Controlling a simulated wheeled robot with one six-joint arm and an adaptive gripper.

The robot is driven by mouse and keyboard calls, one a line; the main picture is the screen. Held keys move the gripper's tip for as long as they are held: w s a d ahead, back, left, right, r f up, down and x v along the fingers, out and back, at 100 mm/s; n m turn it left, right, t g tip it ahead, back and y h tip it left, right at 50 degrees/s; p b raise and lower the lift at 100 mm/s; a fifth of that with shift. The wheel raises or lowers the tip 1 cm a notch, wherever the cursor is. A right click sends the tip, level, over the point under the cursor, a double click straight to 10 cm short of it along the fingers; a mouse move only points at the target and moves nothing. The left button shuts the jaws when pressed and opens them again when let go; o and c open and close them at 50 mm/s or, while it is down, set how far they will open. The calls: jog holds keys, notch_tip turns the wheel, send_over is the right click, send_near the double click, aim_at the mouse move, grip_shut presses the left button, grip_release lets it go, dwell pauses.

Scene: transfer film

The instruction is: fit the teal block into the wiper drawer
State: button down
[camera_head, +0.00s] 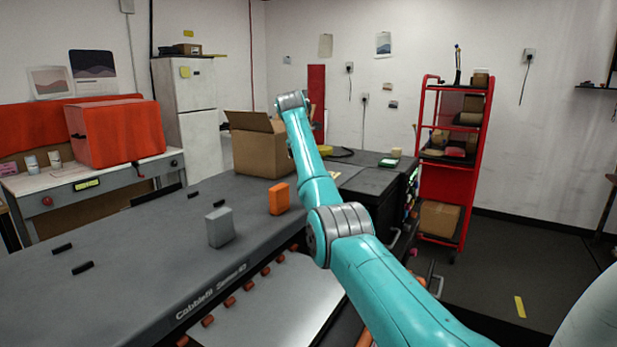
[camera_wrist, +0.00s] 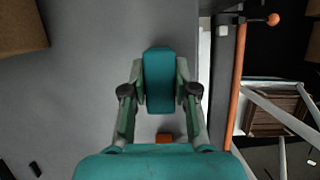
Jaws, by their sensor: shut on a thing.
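The teal block (camera_wrist: 158,82) is upright in the wrist view, between the two fingers of my gripper (camera_wrist: 160,95). The fingers press on its left and right sides, and it is over the grey table top (camera_wrist: 85,95). In the head view my arm hides the gripper and the block. No drawer is marked plainly as the wiper drawer, and I cannot tell which one it is.
A grey block (camera_head: 220,228) and an orange block (camera_head: 279,198) stand on the table; the orange one also shows below the gripper in the wrist view (camera_wrist: 164,138). An open cardboard box (camera_head: 262,150) stands behind. A red shelf cart (camera_head: 428,160) is at right.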

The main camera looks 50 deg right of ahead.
notch_tip(320, 180, up, 8)
jog(key=shift+r, duration=0.35)
